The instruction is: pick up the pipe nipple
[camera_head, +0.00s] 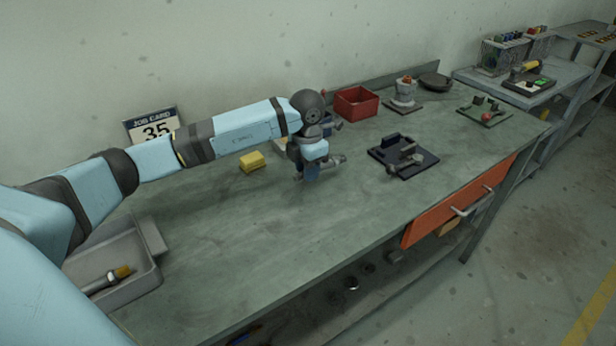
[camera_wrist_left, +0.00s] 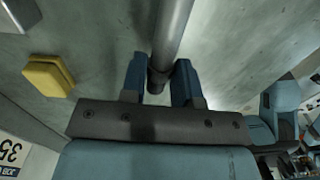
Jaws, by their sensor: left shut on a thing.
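The pipe nipple (camera_wrist_left: 172,30) is a plain grey metal tube in the left wrist view, running up out of the picture from between two blue fingers. My left gripper (camera_wrist_left: 160,78) is shut on it near one end. In the head view my left gripper (camera_head: 306,176) points down at the middle of the bench, and a grey end of the pipe nipple (camera_head: 337,160) sticks out to its right. Whether the pipe touches the bench or is just above it, I cannot tell. My right gripper is not in view.
A yellow block (camera_head: 252,162) lies left of the gripper. A dark tray with metal parts (camera_head: 402,172) is to the right, a red bin (camera_head: 356,103) behind. A grey tray with a brush (camera_head: 148,282) is at near left. The bench (camera_head: 260,240) is clear in front.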

